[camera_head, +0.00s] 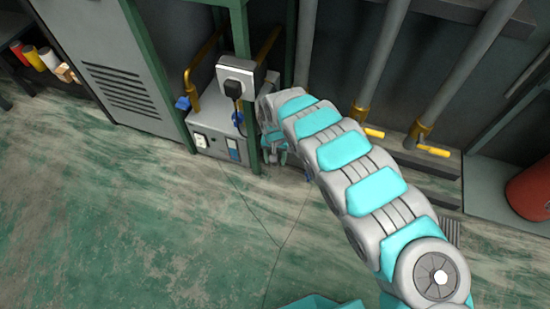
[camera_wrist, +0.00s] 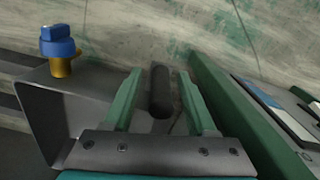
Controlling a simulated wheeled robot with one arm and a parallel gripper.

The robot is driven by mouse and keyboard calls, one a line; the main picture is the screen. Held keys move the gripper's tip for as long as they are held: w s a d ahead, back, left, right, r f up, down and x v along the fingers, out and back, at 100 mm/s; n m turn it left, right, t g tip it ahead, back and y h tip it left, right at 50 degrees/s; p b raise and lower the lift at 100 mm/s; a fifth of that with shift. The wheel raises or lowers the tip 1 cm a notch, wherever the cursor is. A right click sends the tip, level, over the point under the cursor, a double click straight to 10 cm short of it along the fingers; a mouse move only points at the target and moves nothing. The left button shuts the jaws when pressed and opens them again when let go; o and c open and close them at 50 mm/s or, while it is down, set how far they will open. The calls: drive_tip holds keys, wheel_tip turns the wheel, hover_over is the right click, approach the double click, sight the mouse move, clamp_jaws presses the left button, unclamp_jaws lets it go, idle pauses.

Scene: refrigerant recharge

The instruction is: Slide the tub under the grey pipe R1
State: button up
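I cannot make out the tub with certainty in either view. A teal edge (camera_head: 320,303) shows at the bottom of the head view, but I cannot tell if it is part of me. Grey pipes (camera_head: 380,60) and (camera_head: 470,75) run down the back wall at the right; no R1 label is readable. My gripper (camera_head: 280,155) is low beside the green post, mostly hidden by my arm in the head view. In the wrist view its green fingers (camera_wrist: 162,105) are apart, with a dark cylinder (camera_wrist: 160,90) between them and gaps on both sides.
A grey unit with a socket (camera_head: 212,135) stands left of the green post (camera_head: 246,110). A blue-capped brass fitting (camera_wrist: 58,50) rises left of my gripper. Yellow valve handles (camera_head: 432,150) sit at the pipe bottoms. A red cylinder (camera_head: 530,190) stands far right. The left floor is clear.

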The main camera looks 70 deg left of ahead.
idle(0.4)
drive_tip(key=shift+w+d+r+p, duration=0.1)
drive_tip(key=shift+w+d+p, duration=0.25)
drive_tip(key=w+d+p, duration=1)
drive_tip(key=w+d, duration=0.9)
drive_tip(key=w, duration=0.3)
drive_tip(key=shift+w, duration=0.15)
wheel_tip(320, 180, up, 9)
drive_tip(key=p, duration=0.5)
drive_tip(key=shift+p, duration=0.4)
idle(0.5)
